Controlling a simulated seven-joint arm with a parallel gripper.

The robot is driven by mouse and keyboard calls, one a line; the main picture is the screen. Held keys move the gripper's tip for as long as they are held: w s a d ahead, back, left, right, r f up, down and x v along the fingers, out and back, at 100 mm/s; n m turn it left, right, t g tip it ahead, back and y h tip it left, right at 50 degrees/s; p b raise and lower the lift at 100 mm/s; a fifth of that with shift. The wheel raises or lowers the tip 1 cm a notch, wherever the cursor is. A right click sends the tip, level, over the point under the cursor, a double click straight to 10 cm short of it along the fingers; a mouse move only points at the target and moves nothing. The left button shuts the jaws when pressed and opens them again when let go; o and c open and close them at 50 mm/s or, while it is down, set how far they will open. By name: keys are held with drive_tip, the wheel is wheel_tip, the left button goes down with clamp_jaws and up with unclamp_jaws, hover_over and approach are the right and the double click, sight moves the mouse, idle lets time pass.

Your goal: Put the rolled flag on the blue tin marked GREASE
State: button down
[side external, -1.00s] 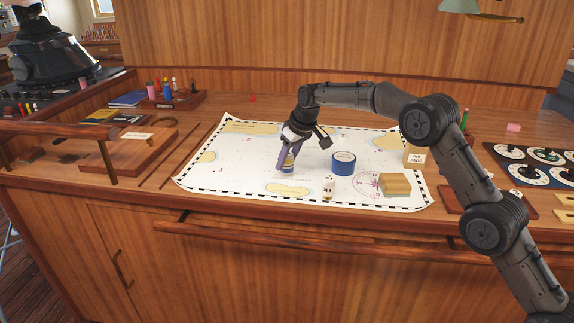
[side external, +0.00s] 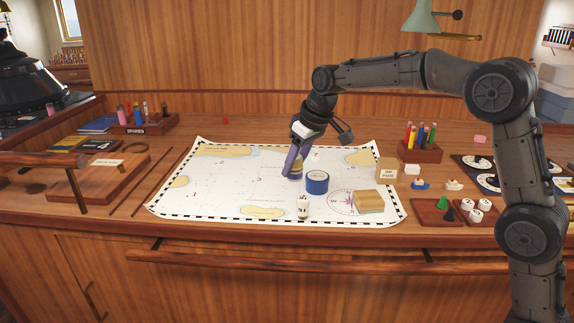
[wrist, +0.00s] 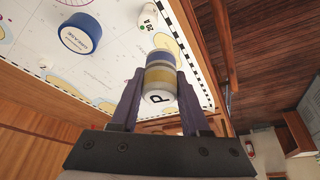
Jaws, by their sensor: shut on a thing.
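The rolled flag (wrist: 160,82), a short roll with white, yellow and blue bands and a letter P on its end, is held between the fingers of my gripper (wrist: 153,95). In the side view my gripper (side external: 293,170) points down over the chart, and the flag (side external: 296,173) is partly hidden by a finger. The blue tin (side external: 317,184) stands on the chart just right of and nearer than my gripper. In the wrist view the tin marked GREASE (wrist: 82,36) is upper left, apart from the flag, with a bare white top.
A small white lettered container (side external: 304,207) stands in front of the tin. The chart's left side is clear.

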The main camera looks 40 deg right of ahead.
drive_tip(key=s+d+r+m+h, duration=0.1)
drive_tip(key=s+d+r+m, duration=0.35)
drive_tip(key=d, duration=0.75)
drive_tip(key=n, duration=0.2)
approach(314, 173)
drive_tip(key=shift+w+a+f+m, duration=0.1)
drive_tip(key=shift+w+a+m, duration=0.1)
drive_tip(key=shift+w+m, duration=0.05)
drive_tip(key=shift+w+d+f, duration=0.1)
drive_tip(key=shift+w+f, duration=0.3)
drive_tip(key=shift+s+x, duration=0.2)
drive_tip(key=shift+x, duration=0.75)
drive_tip(key=shift+s+x, duration=0.15)
drive_tip(key=shift+x, duration=0.85)
drive_tip(key=shift+f, duration=0.2)
drive_tip(key=shift+f, duration=0.1)
drive_tip(key=shift+c, duration=1.9)
unclamp_jaws()
